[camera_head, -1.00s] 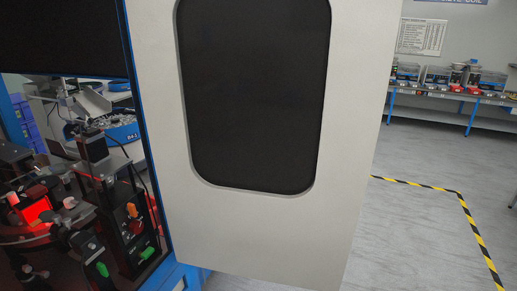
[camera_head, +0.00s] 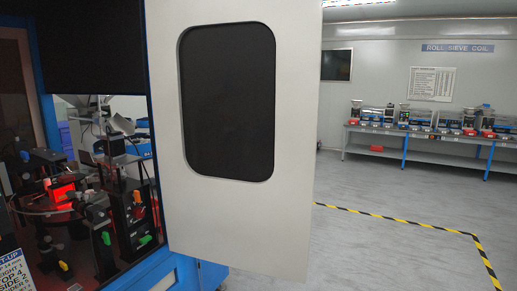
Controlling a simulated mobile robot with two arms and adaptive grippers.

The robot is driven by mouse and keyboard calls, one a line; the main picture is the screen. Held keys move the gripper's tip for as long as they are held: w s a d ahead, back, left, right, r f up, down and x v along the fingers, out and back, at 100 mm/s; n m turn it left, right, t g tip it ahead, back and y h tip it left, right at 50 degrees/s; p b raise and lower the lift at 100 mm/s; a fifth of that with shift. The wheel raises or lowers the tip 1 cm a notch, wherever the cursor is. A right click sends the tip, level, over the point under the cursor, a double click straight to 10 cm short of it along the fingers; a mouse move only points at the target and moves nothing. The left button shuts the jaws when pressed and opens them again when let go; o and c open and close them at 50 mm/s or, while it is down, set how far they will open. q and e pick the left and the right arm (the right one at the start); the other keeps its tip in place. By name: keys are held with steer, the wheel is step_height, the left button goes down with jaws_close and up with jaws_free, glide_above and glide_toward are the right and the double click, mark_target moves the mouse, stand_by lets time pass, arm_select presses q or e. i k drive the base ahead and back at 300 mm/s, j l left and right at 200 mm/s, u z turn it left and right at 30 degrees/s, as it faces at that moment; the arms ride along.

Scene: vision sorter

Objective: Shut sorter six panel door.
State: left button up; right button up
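The panel door (camera_head: 296,140) is a light grey panel with a dark rounded window (camera_head: 228,100). It stands open, swung out to the right of the sorter's blue frame (camera_head: 157,130). The sorter's opening is left of the door, with red-lit parts (camera_head: 62,192) and several dark fixtures with green and orange knobs (camera_head: 136,215) showing inside. Neither of my grippers is in view.
Grey floor (camera_head: 370,250) right of the door is clear, with a black and yellow tape line (camera_head: 400,220) on it. A long bench (camera_head: 420,134) with several machines stands at the back right. A printed sign (camera_head: 12,272) is at the lower left.

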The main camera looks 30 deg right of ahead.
mark_target(235, 85)
steer(key=k+u, duration=0.15)
steer(key=u, duration=0.3)
steer(key=k+u, duration=0.1)
steer(key=u, duration=0.4)
steer(key=k+j+u, duration=0.1)
steer(key=u, duration=0.35)
steer(key=l, duration=1.4)
steer(key=l+u, duration=0.15)
steer(key=l, duration=1.2)
